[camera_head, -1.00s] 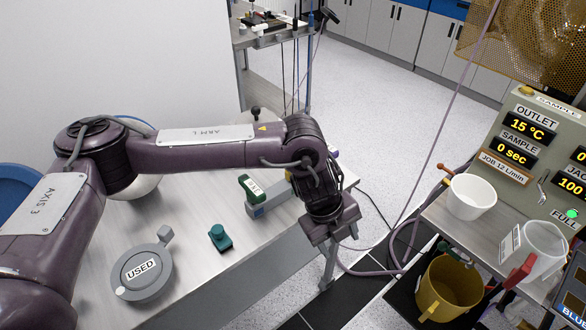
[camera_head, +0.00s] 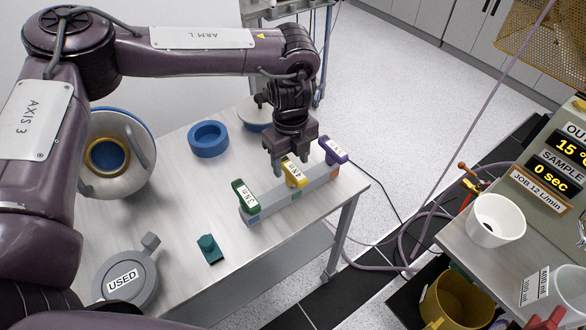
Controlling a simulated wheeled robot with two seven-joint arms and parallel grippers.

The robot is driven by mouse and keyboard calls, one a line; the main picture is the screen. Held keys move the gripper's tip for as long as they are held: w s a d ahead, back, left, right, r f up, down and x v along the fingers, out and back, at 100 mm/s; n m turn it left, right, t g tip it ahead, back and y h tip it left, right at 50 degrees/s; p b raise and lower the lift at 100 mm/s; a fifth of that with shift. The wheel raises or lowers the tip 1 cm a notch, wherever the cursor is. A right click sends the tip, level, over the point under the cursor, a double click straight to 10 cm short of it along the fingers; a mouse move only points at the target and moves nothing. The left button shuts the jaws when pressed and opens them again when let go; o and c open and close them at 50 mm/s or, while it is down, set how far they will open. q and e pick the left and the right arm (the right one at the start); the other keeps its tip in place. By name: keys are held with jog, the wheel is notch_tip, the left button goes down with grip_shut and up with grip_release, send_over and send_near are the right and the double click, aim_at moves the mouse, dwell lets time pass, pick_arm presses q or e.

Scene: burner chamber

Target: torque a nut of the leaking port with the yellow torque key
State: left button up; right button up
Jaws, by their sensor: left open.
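The yellow torque key (camera_head: 295,174), with a white label, stands in a grey rack (camera_head: 268,203) on the steel bench. In the rack it is between a green key (camera_head: 245,197) and a purple key (camera_head: 332,151). My left gripper (camera_head: 290,160) is open and points down just above and behind the yellow key, with nothing seen between its fingers. I cannot tell whether a finger touches the key. The leaking port and its nuts are not in view. My right gripper is not in view.
The bench (camera_head: 180,190) also holds a blue ring (camera_head: 208,139), a grey "USED" container (camera_head: 128,275) and a teal knob-like piece (camera_head: 209,249). At the right, a white cup (camera_head: 495,221) stands on a second table, with a yellow bucket (camera_head: 455,305) below it.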

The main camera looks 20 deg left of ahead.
aim_at(292, 168)
pick_arm(q)
jog(key=shift+f, duration=0.55)
jog(key=f, duration=0.2)
jog(key=f+p, duration=0.1)
jog(key=shift+w+d, duration=0.1)
jog(key=shift+w, duration=0.15)
jog(key=shift+f, duration=0.45)
jog(key=c, duration=1.2)
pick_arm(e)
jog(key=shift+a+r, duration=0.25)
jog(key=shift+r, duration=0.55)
pick_arm(q)
jog(key=shift+r, duration=0.1)
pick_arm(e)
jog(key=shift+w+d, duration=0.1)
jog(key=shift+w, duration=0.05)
